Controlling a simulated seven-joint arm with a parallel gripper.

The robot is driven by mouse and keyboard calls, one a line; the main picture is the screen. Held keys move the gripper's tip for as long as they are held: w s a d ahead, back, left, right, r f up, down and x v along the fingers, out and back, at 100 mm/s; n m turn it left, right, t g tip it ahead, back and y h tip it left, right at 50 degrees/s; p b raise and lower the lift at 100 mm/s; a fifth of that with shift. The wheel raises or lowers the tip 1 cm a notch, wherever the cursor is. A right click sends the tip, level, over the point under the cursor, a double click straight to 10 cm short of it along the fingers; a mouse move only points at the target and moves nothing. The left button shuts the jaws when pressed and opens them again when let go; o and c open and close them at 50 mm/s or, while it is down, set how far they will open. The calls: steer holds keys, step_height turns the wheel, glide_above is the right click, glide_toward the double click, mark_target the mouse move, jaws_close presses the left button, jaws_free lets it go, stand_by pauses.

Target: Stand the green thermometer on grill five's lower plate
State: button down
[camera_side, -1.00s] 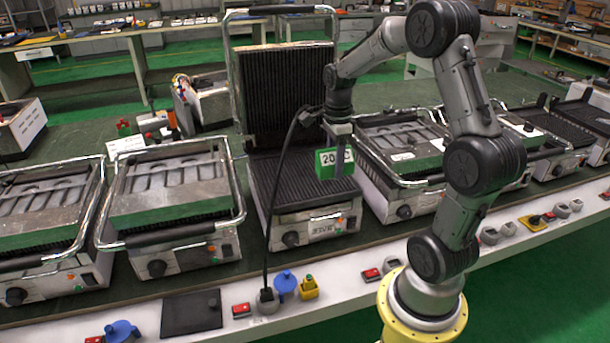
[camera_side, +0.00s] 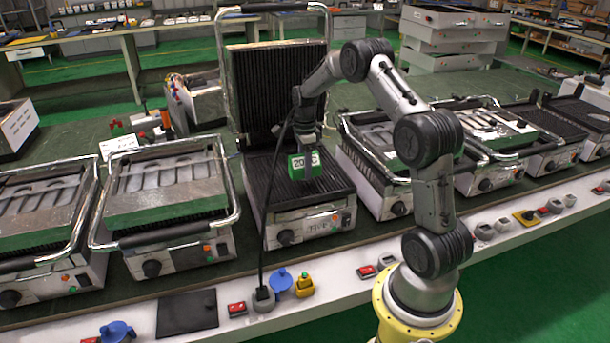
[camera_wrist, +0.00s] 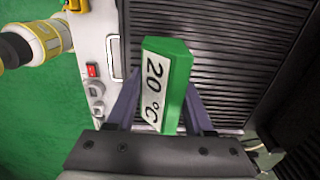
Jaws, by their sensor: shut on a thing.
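The green thermometer (camera_side: 299,167) is a small block with a white face; in the wrist view (camera_wrist: 178,80) the face reads 20 °C. My gripper (camera_side: 308,160) is shut on it, with a finger on each side in the wrist view. The thermometer is upright over the ribbed lower plate (camera_side: 335,185) of the open grill in the middle of the row. I cannot tell whether its bottom touches the plate. The grill's ribbed upper plate (camera_side: 272,90) stands raised behind it. The grill's number is not readable.
Closed grills stand on the left (camera_side: 165,195) and right (camera_side: 375,165) of the open one. A black cable hangs beside the thermometer. Red switches (camera_side: 237,309) and a yellow block (camera_side: 305,285) sit along the white front ledge.

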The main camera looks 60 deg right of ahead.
steer(key=shift+f, duration=1.45)
steer(key=shift+f, duration=0.15)
steer(key=shift+c, duration=1.4)
jaws_free()
